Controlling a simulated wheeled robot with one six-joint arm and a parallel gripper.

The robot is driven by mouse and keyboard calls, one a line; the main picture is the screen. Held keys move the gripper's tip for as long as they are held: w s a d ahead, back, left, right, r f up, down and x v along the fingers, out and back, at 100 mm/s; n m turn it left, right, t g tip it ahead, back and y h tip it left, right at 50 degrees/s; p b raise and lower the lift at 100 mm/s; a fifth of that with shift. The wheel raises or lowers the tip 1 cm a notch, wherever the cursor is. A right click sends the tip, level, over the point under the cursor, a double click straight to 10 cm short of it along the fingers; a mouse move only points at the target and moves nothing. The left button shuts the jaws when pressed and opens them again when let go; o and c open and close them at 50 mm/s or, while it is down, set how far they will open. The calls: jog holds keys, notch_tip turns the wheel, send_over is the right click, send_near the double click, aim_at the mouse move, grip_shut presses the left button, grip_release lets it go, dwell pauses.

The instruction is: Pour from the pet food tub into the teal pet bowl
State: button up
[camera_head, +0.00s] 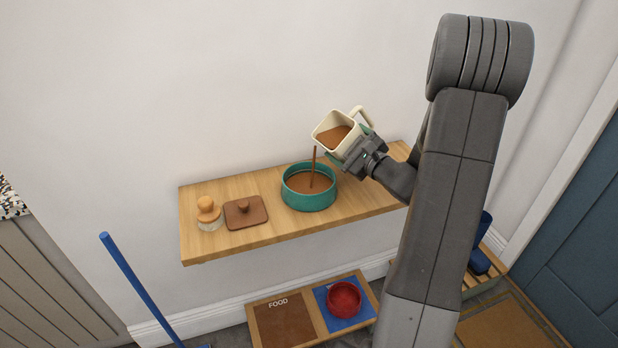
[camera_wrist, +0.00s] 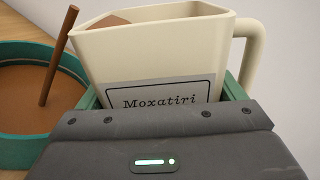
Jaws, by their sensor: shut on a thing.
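The cream pet food tub (camera_head: 326,143), with a side handle, is tilted to the left above the shelf, and brown food shows inside it. In the wrist view the tub (camera_wrist: 150,55) bears a label reading "Moxatiri". My gripper (camera_head: 361,151) is shut on the tub; in the wrist view its green-edged jaws (camera_wrist: 232,88) sit around the tub's lower part. A brown stream (camera_head: 314,165) runs from the tub's lip down into the teal pet bowl (camera_head: 308,200). The bowl stands upright on the shelf with brown food in it, and its rim also shows in the wrist view (camera_wrist: 75,62).
The wooden shelf (camera_head: 260,231) also holds a brush with a wooden knob (camera_head: 208,212) and a brown knobbed lid (camera_head: 246,212), left of the bowl. Below are a feeding tray (camera_head: 285,325) with a red bowl (camera_head: 344,299) and a blue pole (camera_head: 138,284).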

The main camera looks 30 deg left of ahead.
jog(key=shift+s+f+n+b, duration=0.1)
jog(key=shift+n+b, duration=0.2)
jog(key=shift+n, duration=0.4)
dwell(0.9)
jog(key=shift+r+n, duration=0.35)
jog(key=shift+n, duration=0.35)
dwell(1.3)
